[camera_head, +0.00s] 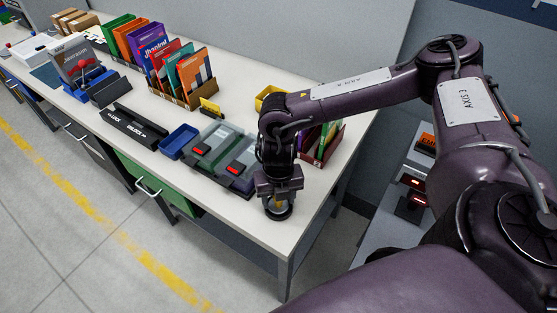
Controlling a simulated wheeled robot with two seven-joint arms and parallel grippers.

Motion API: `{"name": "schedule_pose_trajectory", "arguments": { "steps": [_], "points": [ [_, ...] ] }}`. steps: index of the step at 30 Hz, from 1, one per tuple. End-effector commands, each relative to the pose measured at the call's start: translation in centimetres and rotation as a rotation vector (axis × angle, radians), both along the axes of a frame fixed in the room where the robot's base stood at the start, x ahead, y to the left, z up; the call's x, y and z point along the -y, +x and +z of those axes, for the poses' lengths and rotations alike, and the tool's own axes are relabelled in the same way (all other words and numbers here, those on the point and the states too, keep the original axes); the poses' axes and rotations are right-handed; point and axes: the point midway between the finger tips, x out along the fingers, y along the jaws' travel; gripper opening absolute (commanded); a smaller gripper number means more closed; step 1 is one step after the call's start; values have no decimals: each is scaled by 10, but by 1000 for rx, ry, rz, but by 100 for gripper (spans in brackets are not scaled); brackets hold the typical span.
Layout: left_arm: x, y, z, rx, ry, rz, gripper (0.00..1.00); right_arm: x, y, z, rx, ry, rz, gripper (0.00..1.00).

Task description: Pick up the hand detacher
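My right gripper (278,204) comes down from the right and points down at the front right corner of the white bench top. A small dark round thing with a yellowish middle (278,211) shows right at its tip; it may be the hand detacher, but it is too small and covered to tell. I cannot tell whether the fingers are open or shut on it. My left gripper is not in view.
The white bench (240,215) holds a clear-lidded case with red latches (222,155), a blue tray (179,141), a black LOCK/UNLOCK bar (134,127) and book bins (183,75). A maroon bin (325,148) stands behind my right arm. Bare bench lies around the gripper.

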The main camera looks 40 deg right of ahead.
Motion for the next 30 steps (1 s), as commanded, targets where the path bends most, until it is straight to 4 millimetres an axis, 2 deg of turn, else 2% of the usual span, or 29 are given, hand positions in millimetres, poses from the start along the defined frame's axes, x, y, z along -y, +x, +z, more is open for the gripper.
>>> {"name": "schedule_pose_trajectory", "arguments": {
  "steps": [1, 9, 12, 23, 26, 30],
  "points": [
    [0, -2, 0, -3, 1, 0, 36, 0, 0, 0, 0, 0, 0, 46],
    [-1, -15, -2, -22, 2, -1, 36, 0, 0, 0, 0, 0, -1, 10],
    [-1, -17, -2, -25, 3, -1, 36, 0, 0, 0, 0, 0, -1, 0],
    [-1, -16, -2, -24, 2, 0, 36, 0, 1, 4, 1, 1, -1, 0],
    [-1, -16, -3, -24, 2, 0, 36, 0, 1, 10, 3, 2, -2, 0],
    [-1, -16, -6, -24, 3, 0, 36, 0, 1, 29, 5, 2, -1, 0]
  ]
}}
